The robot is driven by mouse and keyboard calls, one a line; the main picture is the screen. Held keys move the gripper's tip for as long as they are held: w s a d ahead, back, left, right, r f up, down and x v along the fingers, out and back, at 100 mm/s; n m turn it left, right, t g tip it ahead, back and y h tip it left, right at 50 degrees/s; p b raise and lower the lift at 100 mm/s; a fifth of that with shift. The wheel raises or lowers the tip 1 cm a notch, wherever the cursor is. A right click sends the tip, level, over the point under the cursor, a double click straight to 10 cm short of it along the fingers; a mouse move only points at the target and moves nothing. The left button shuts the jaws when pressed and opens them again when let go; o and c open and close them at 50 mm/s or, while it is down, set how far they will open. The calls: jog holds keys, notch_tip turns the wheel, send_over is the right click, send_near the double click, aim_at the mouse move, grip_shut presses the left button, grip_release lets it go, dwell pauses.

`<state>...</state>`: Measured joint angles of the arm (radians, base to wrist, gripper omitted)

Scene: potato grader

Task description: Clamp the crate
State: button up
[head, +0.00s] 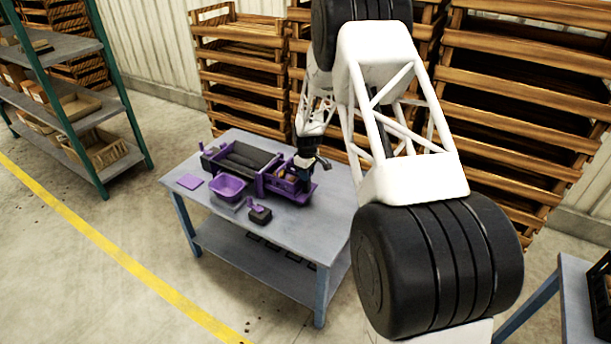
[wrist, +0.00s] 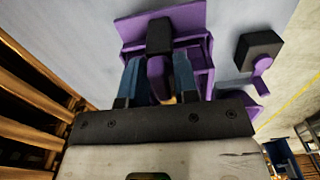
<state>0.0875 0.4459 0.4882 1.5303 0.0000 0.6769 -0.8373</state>
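The purple crate (head: 283,187) sits at the right end of the grader on the grey table, with yellowish contents partly visible. Its purple wall also shows in the wrist view (wrist: 205,60). A black clamp block (wrist: 159,36) with a purple lever (wrist: 157,72) stands at the crate, between my fingers. My gripper (wrist: 157,62) is open, its blue fingers on either side of the lever with small gaps visible. In the head view my gripper (head: 305,162) is over the crate's back side, and my wrist hides part of it. Whether the lever touches a finger lower down is hidden.
A second black block with a purple lever (head: 259,214) stands at the table's front and in the wrist view (wrist: 258,50). The dark roller bed (head: 240,160), a purple basin (head: 228,186) and a purple plate (head: 190,182) lie left. Wooden crate stacks (head: 240,75) stand behind.

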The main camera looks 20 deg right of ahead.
jog(key=shift+r, duration=0.1)
jog(key=shift+r, duration=2.4)
jog(key=shift+r, duration=0.1)
jog(key=shift+s+r, duration=0.1)
jog(key=shift+r, duration=0.1)
jog(key=s+a+r+m+t, duration=0.1)
jog(key=s+a+r+m, duration=0.1)
jog(key=s+r, duration=1.05)
jog(key=s+a+r+m, duration=0.2)
jog(key=s+a+r, duration=0.1)
jog(key=s+r, duration=0.95)
jog(key=s+a+r+m, duration=0.1)
jog(key=s+r+m, duration=0.1)
jog(key=s, duration=1.4)
jog(key=s+a+r+m+t, duration=0.1)
jog(key=s+r, duration=0.4)
jog(key=s, duration=1.1)
jog(key=shift+s+a+r+m+t, duration=0.15)
jog(key=shift+s+r+m+t, duration=0.15)
jog(key=shift+m, duration=0.6)
